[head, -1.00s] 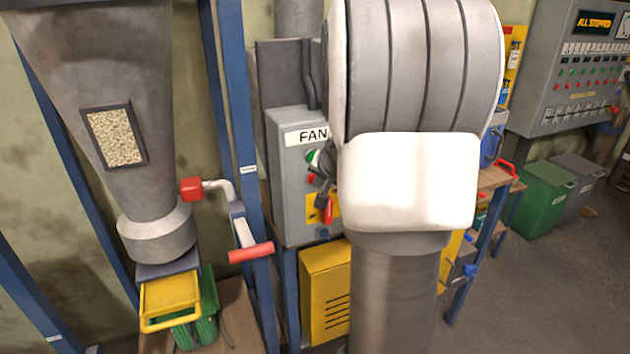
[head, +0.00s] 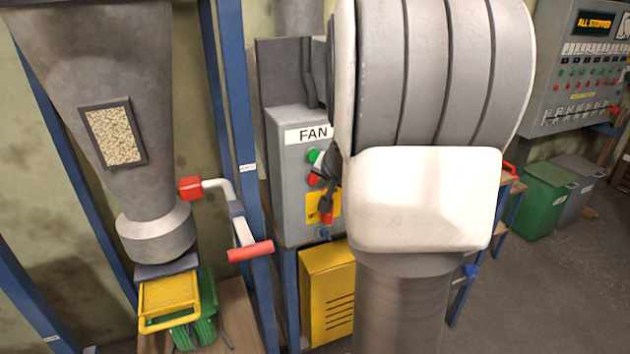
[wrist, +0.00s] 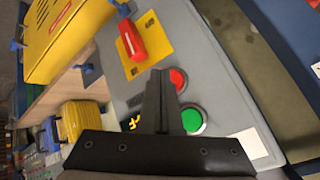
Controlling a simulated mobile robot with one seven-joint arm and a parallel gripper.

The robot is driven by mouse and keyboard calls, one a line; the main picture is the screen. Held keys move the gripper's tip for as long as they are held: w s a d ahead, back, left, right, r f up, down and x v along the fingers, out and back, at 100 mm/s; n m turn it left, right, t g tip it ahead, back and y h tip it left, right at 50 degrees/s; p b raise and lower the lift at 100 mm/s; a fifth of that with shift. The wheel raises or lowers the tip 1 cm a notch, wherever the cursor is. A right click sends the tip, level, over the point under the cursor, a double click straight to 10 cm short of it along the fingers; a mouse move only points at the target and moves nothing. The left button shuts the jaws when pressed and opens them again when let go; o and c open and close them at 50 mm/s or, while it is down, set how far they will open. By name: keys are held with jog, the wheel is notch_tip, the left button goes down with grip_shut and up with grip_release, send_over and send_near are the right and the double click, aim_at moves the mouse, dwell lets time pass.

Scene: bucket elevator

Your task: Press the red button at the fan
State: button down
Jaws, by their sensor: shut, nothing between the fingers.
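The grey fan control box (head: 288,185) carries a FAN label (head: 306,135). Its red button (head: 313,180) sits below a green button (head: 313,156), partly beside my dark gripper (head: 321,173). In the wrist view the red button (wrist: 178,79) is just right of the tips of my gripper (wrist: 160,74), and the green button (wrist: 194,120) is beside the fingers, nearer the palm. My gripper is shut and empty. The tips look close to the box face; whether they touch it, I cannot tell.
A red switch handle (wrist: 131,40) stands out from a yellow plate (wrist: 150,58) near the buttons. A blue post (head: 236,150) and a red-handled crank (head: 250,250) are left of the box. A yellow vented cabinet (head: 326,295) is below it.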

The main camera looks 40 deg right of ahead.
jog(key=s+b, duration=0.1)
jog(key=s, duration=0.1)
jog(key=s+a+b, duration=0.1)
jog(key=s, duration=0.2)
jog(key=shift+a, duration=0.15)
jog(key=shift+w, duration=0.15)
dwell(0.7)
